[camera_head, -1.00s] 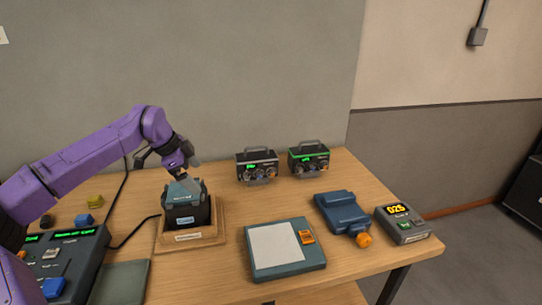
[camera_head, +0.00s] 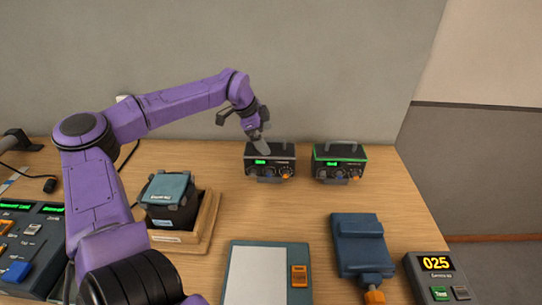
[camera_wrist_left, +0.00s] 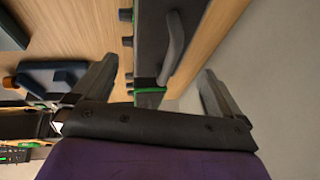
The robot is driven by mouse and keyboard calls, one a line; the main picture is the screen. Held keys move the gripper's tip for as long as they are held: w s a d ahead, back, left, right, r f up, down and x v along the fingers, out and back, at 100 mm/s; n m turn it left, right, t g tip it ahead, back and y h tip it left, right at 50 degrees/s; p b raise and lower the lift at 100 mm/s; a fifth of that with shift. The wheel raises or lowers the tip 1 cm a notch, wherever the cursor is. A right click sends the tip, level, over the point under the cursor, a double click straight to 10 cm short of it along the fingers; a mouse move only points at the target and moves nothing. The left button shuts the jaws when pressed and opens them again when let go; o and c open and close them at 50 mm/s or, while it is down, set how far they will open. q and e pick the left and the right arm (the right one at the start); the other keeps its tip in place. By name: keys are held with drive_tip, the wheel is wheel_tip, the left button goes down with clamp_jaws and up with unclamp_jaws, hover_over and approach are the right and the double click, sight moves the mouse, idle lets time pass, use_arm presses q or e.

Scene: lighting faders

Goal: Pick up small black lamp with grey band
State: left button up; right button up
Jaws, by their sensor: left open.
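The small black lamp with a grey band (camera_head: 284,161) stands upright on the table at the back, with a green display, knobs and a top handle. Its twin with a green band (camera_head: 340,163) stands to its right. My left gripper (camera_head: 260,139) is open, pointing down at the top left of the grey-banded lamp and covering part of it; whether they touch I cannot tell. My right gripper is not in view.
A wooden tray (camera_head: 207,222) holding a black-and-blue box (camera_head: 170,192) is at left, beside a console (camera_head: 32,235). In front are a pad (camera_head: 256,277), a blue device with an orange knob (camera_head: 360,245) and a meter reading 025 (camera_head: 437,278). The wall is close behind the lamps.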

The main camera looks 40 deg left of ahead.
sight(269, 141)
use_arm(q)
drive_tip(key=p+x, duration=0.2)
drive_tip(key=x, duration=0.3)
drive_tip(key=shift+w+f, duration=0.2)
drive_tip(key=shift+f, duration=0.2)
drive_tip(key=c, duration=1)
drive_tip(key=shift+w+r, duration=0.1)
drive_tip(key=shift+r, duration=0.05)
